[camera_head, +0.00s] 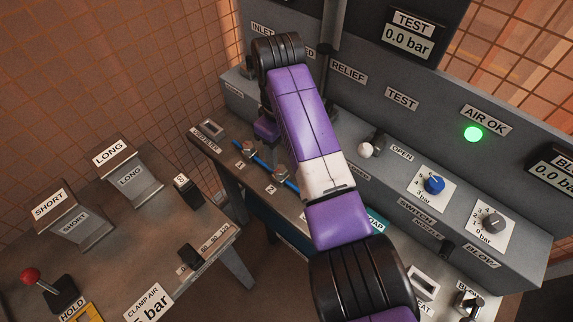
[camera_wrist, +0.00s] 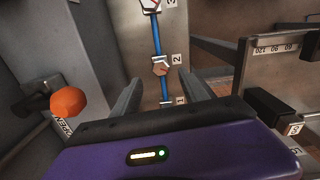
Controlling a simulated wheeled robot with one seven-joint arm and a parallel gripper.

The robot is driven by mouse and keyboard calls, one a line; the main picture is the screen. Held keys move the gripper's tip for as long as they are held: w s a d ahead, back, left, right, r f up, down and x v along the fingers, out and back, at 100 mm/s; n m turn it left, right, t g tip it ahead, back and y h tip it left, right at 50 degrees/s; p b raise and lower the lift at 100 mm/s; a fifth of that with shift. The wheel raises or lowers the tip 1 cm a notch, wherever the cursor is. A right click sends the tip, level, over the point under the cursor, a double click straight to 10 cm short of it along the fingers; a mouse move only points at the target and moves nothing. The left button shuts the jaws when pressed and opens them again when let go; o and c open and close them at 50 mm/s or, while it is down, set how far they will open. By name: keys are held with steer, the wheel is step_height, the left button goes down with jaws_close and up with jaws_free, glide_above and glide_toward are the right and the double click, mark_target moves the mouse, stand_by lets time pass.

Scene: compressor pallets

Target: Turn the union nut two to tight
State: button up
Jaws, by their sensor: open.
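Union nut two (camera_wrist: 161,66) is a hexagonal nut on a thin blue pipe (camera_wrist: 157,40), beside the label 2 in the wrist view. It also shows in the head view (camera_head: 280,172). Another nut (camera_wrist: 150,5) sits farther along the pipe by the label 3. My gripper (camera_wrist: 163,88) is open, its two fingers spread on either side of the pipe line in the picture. The nut appears between and beyond the fingertips, with no contact visible. Near label 1, the pipe is partly hidden by my gripper body. In the head view my arm covers part of the bench.
An orange knob (camera_wrist: 68,102) stands left of my fingers in the wrist view. The grey panel (camera_head: 330,110) rises behind the pipe. A side table (camera_head: 140,235) with SHORT and LONG blocks stands at left. A green AIR OK lamp (camera_head: 473,134) is lit.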

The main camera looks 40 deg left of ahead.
mark_target(282, 170)
step_height(282, 170, down, 7)
steer(key=shift+f, duration=0.2)
stand_by(0.3)
jaws_close()
